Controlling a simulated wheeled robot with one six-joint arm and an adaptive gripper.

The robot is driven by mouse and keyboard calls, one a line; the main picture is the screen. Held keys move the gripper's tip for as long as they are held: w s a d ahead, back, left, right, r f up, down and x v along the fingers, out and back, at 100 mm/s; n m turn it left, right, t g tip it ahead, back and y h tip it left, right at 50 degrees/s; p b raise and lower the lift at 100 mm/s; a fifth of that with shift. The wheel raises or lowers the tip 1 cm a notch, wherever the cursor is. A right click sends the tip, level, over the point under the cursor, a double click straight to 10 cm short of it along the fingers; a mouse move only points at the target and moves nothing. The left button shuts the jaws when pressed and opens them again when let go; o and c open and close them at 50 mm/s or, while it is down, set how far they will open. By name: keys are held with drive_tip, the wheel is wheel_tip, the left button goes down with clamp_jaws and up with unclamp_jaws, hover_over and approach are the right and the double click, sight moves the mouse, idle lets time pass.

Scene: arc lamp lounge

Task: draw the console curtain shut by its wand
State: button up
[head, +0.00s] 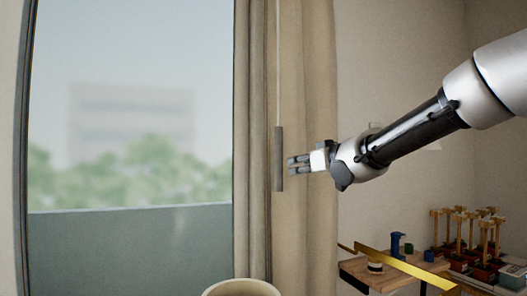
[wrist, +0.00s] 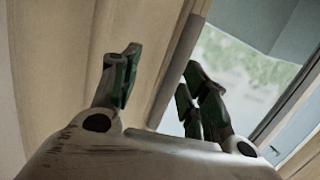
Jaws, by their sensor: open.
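The beige curtain (head: 308,90) hangs gathered in folds at the right side of the window. Its wand hangs in front of it, a thin pale cord or rod ending in a dark grey handle (head: 279,158). My gripper (head: 291,165) is open and empty just right of the handle's lower half, with its fingertips pointing left at it. In the wrist view my gripper (wrist: 160,72) has its fingers apart. The grey handle (wrist: 182,62) runs slantwise through the gap between them in the picture; I cannot tell its depth. The curtain (wrist: 55,60) fills the left.
The window (head: 130,100) is uncovered left of the curtain. A wooden table (head: 385,274) with small items and a yellow bar (head: 405,266) stands below my arm. A round beige rim (head: 240,287) shows at the bottom.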

sight(281, 150)
drive_tip(key=a+r, duration=0.1)
drive_tip(key=a+r+y, duration=0.1)
drive_tip(key=r, duration=0.1)
drive_tip(key=r+t+y, duration=0.1)
drive_tip(key=shift+s+a+r, duration=0.25)
drive_tip(key=shift+a+r, duration=0.1)
drive_tip(key=shift+a, duration=0.05)
drive_tip(key=x, duration=0.7)
drive_tip(key=shift+w+a, duration=0.1)
drive_tip(key=shift+w, duration=0.05)
drive_tip(key=shift+c, duration=0.2)
clamp_jaws()
